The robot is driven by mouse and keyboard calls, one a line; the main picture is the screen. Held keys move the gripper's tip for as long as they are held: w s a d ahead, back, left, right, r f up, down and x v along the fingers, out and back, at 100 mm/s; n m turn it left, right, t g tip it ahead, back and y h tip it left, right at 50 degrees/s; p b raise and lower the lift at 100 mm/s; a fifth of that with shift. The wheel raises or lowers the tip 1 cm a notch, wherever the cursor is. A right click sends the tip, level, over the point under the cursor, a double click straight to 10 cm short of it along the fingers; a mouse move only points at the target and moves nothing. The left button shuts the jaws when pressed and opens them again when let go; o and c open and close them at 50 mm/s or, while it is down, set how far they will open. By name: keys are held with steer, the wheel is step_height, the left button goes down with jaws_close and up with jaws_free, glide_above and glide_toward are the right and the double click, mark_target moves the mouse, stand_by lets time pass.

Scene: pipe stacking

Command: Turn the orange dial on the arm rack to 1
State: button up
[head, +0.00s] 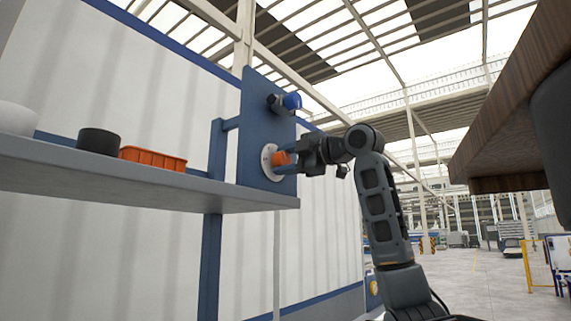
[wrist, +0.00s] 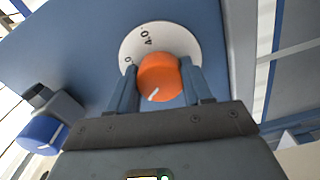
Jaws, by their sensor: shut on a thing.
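The orange dial (wrist: 160,72) sits on a round white scale plate (wrist: 178,38) on a blue panel. My gripper (wrist: 158,80) has one finger on each side of the dial and is shut on it. The dial's white pointer line points toward the lower left in the wrist view. A few dark digits, including a 4 and a 0, show on the upper left of the plate; the rest of the scale is hidden by the dial and fingers. In the head view the dial (head: 280,159) and scale plate (head: 267,164) show at my gripper's tip (head: 286,160).
A blue knob (head: 291,101) sticks out of the panel (head: 256,115) above the dial. A grey shelf (head: 130,185) to the left carries an orange tray (head: 152,157), a black cylinder (head: 98,141) and a white object (head: 17,118). A wooden-edged surface (head: 515,90) hangs at the right.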

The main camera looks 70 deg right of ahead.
steer(key=n, duration=0.5)
steer(key=shift+d+f+n+b, duration=0.1)
steer(key=shift+n+b, duration=0.2)
steer(key=shift+b, duration=0.1)
steer(key=n, duration=0.5)
steer(key=shift+n, duration=0.3)
steer(key=o, duration=1)
steer(key=shift+o, duration=0.2)
steer(key=b+v, duration=0.2)
steer(key=v, duration=0.6)
